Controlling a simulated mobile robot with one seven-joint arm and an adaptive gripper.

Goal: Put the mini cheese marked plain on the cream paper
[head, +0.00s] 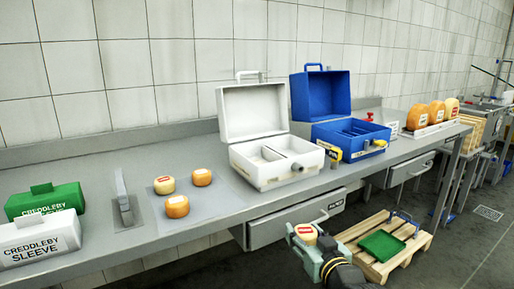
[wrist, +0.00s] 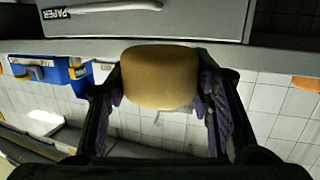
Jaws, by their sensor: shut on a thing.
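My gripper (head: 308,252) is shut on a mini cheese (head: 304,233), in front of the bench by the drawer marked PAPER (head: 290,224). The cheese has a red and white label on top in the head view, too small to read. In the wrist view the held cheese (wrist: 160,77) shows a plain tan-brown side between the two fingers. Three other mini cheeses (head: 164,184) (head: 202,177) (head: 177,206) stand on a grey mat (head: 211,206) on the bench. I cannot make out the cream paper in either view.
An open white case (head: 262,177) and an open blue case (head: 323,128) stand on the bench. Green and white sleeve boxes (head: 42,238) are at left, large cheeses (head: 417,117) at far right. A wooden pallet (head: 424,243) with a green tray (head: 382,245) lies on the floor.

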